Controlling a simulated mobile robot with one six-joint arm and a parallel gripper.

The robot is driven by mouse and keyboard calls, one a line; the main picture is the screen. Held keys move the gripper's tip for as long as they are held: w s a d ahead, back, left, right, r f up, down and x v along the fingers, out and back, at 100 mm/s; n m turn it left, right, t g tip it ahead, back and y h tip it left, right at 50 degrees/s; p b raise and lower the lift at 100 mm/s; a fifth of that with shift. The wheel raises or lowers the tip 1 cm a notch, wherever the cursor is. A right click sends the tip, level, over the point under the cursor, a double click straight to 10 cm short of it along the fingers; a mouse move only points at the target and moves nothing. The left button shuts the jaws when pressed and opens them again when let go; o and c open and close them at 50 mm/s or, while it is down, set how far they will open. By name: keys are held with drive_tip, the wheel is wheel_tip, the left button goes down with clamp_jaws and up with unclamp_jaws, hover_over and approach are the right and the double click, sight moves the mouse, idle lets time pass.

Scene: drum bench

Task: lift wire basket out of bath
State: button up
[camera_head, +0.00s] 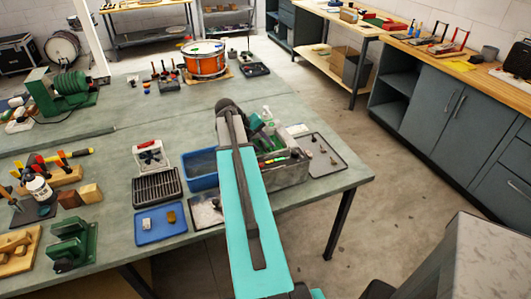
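A blue open tub (191,180) stands on the green-grey bench, just left of my teal arm. It looks like the bath, and its inside is darker blue. My arm partly covers its right side. I cannot make out a wire basket for certain in or beside it. A grey box (290,177) with several tools in it stands right of my arm. My arm reaches over the bench from the bottom of the picture. My gripper cannot be made out; the arm hides the space behind it.
Left of the tub are a black slatted rack (157,187), a white box with dark items (150,155) and a blue tray (160,224). A dark-edged tray (330,165) lies near the bench's right edge. An orange drum (205,61) stands farther back. Floor at right is clear.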

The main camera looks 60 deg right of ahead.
sight(264, 144)
idle(0.5)
clamp_jaws()
drive_tip(key=shift+r+b, duration=1.45)
drive_tip(key=shift+r, duration=3.55)
drive_tip(key=shift+r+p, duration=0.2)
drive_tip(key=shift+p, duration=0.15)
drive_tip(key=shift+f, duration=0.1)
